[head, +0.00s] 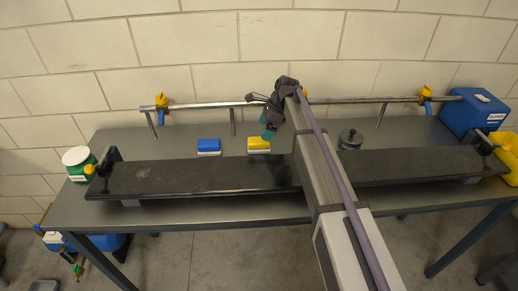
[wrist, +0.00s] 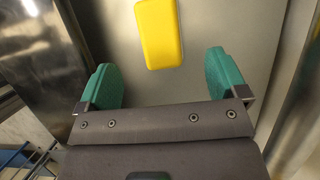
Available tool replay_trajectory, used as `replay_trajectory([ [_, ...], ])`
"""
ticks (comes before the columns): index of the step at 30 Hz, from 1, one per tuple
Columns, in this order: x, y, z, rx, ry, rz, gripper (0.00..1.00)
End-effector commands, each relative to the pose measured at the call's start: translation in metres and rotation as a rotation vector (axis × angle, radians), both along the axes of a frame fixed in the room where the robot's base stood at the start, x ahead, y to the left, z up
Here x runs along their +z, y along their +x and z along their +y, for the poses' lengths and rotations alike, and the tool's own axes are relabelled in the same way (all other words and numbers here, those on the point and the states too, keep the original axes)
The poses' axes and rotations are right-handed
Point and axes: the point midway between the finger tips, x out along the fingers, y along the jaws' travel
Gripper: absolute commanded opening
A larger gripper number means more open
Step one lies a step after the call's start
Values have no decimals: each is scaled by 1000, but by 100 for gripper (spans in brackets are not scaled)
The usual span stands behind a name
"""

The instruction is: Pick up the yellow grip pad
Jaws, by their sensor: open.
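The yellow grip pad (head: 258,143) lies on the metal table behind the dark board in the head view, with a pale underside edge. In the wrist view the yellow grip pad (wrist: 158,33) lies ahead of my gripper, near the top edge and between the lines of the two fingers. My gripper (wrist: 163,78) has two green fingers spread wide, with nothing between them. In the head view my gripper (head: 268,128) is just above and right of the pad, and apart from it as far as I can tell.
A blue pad (head: 208,145) lies left of the yellow one. A long dark board (head: 195,175) runs along the table's front. A metal rail (head: 205,106) with yellow-and-blue fittings spans the back. A dark lidded pot (head: 350,140) stands right of my arm. A blue box (head: 472,113) stands far right.

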Motion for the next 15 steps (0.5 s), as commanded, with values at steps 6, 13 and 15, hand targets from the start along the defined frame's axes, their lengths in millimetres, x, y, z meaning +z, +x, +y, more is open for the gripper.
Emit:
replay_trajectory([
  [6, -37, -2, 13, 2, -1, -1, 92],
  [13, -59, -3, 21, 3, -1, -1, 92],
  [15, -74, -4, 26, 3, -1, -1, 92],
])
